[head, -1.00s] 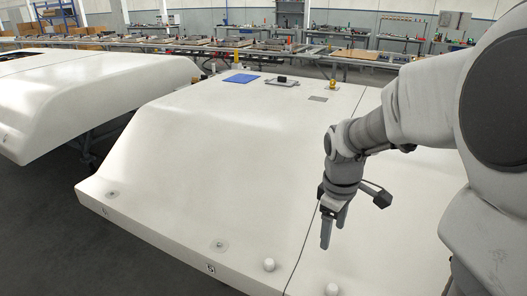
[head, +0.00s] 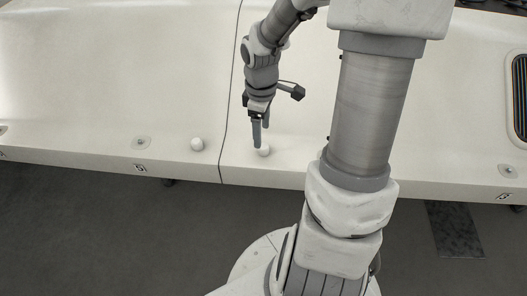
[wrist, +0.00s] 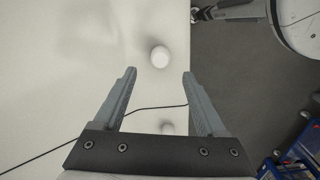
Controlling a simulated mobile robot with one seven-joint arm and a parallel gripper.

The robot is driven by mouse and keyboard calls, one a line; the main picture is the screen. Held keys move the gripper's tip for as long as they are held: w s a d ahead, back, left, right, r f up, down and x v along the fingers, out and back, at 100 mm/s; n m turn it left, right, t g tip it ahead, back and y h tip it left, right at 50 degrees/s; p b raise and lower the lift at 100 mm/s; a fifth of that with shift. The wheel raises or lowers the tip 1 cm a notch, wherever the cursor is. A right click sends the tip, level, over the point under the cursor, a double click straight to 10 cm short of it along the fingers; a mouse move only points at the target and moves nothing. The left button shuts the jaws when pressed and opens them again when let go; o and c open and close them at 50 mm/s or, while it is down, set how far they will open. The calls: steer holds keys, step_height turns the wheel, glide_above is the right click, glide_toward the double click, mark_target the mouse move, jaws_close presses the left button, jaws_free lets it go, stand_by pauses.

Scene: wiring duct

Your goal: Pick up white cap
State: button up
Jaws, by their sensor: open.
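Two round white caps stand on the pale panel near its front edge, one each side of a thin dark seam. The right cap (head: 264,151) is just below my gripper (head: 259,135) in the head view. The left cap (head: 197,144) stands apart from the gripper. In the wrist view my gripper (wrist: 158,73) is open and empty. I cannot tell the exact height of the fingertips above the panel.
The panel (head: 100,70) is broad and mostly bare, with flat round fittings (head: 141,142) along its front edge. Dark floor (head: 90,220) lies beyond that edge. A slot with coloured wires (head: 520,95) is at the far right. Blue bins (wrist: 303,150) show in the wrist view's lower right corner.

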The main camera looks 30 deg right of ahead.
mark_target(264, 146)
steer(key=f+b, duration=0.1)
steer(key=f, duration=0.1)
steer(key=f+b, duration=0.2)
steer(key=f, duration=0.1)
steer(key=shift+s+d+f, duration=0.2)
steer(key=shift+s+f, duration=0.05)
steer(key=shift+f, duration=0.05)
steer(key=shift+r, duration=0.1)
jaws_close()
